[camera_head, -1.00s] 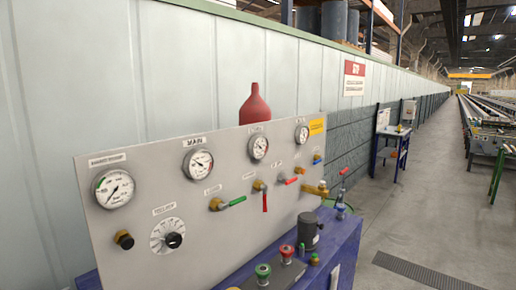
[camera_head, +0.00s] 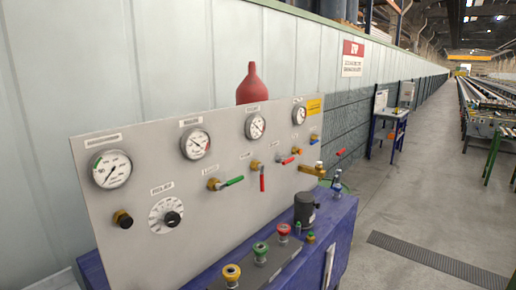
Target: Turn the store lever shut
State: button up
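A light panel (camera_head: 130,235) carries a row of small valves with coloured levers under its gauges. A green lever (camera_head: 234,181) points right and slightly up from its brass valve. A red lever (camera_head: 262,181) hangs straight down from the valve to its right. Another red lever (camera_head: 288,160) points right, and a small blue lever (camera_head: 314,138) sits higher at the right. The small labels are too blurred for me to tell which lever is the store lever. My gripper is not in view.
The panel stands on a blue bench (camera_head: 338,240) with green, red and yellow buttons and a dark cylinder (camera_head: 304,209) in front. A brass tap (camera_head: 312,170) juts out at the panel's right end. A red bottle (camera_head: 253,86) shows behind. Open floor (camera_head: 400,215) lies to the right.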

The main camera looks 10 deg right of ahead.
aim_at(260, 167)
jog(key=i+l+z, duration=0.15)
jog(key=i+z, duration=0.2)
jog(key=i, duration=0.9)
